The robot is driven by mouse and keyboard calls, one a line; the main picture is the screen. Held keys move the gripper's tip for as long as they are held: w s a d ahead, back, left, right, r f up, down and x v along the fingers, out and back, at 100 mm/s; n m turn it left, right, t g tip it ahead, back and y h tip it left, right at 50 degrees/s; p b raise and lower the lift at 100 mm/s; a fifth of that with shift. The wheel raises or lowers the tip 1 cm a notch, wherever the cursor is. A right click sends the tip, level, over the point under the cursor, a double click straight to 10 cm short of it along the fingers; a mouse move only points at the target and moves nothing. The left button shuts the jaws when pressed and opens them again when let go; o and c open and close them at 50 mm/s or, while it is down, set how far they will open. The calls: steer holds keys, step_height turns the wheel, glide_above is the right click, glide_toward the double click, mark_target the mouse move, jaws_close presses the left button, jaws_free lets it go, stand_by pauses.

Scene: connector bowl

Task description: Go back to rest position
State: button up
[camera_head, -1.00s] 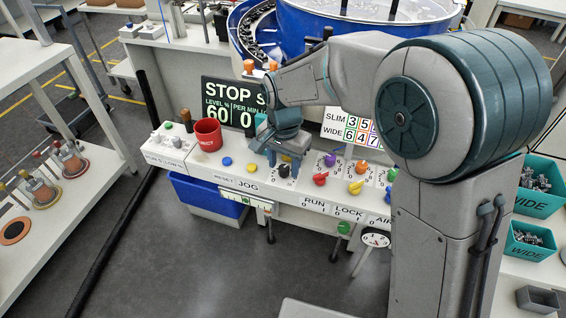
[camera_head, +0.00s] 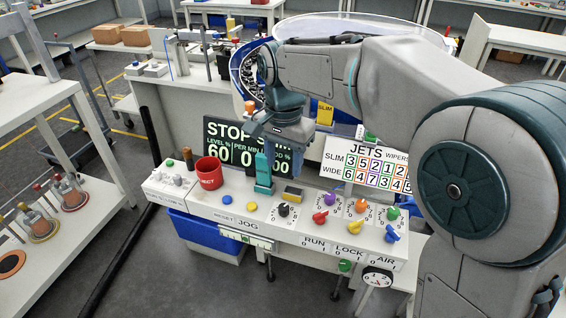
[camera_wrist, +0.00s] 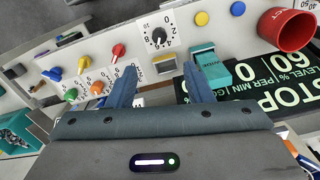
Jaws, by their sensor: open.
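My gripper (camera_head: 284,150) hangs above the control panel (camera_head: 232,200) in the head view, below my bent arm. In the wrist view its two blue fingers (camera_wrist: 161,80) are spread apart with nothing between them. Beyond the fingertips are a black dial knob (camera_wrist: 158,37) and a yellow framed switch (camera_wrist: 165,65). A teal upright piece (camera_wrist: 209,68) stands just beyond the right finger in that view; it also shows on the panel in the head view (camera_head: 263,172). The gripper appears clear of the panel.
A red cup (camera_head: 208,174) stands on the panel's left part. A dark STOP display (camera_head: 222,140) and a white JETS board (camera_head: 366,165) stand behind. Coloured knobs line the panel's right part. A blue-rimmed round feeder (camera_head: 245,75) is behind my arm.

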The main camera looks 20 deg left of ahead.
steer(key=d+r+p, duration=0.1)
steer(key=d+r, duration=0.1)
steer(key=d, duration=0.8)
steer(key=s+d+f+n+t+p, duration=0.1)
steer(key=s+d+f, duration=0.1)
steer(key=s+d, duration=0.4)
steer(key=s+d+f+n+t+p, duration=0.1)
steer(key=s+d, duration=0.5)
steer(key=d, duration=0.7)
steer(key=shift+s+d+f+n+t, duration=0.3)
steer(key=shift+s+d+f+t, duration=0.1)
steer(key=shift+f, duration=0.3)
steer(key=shift+a, duration=0.1)
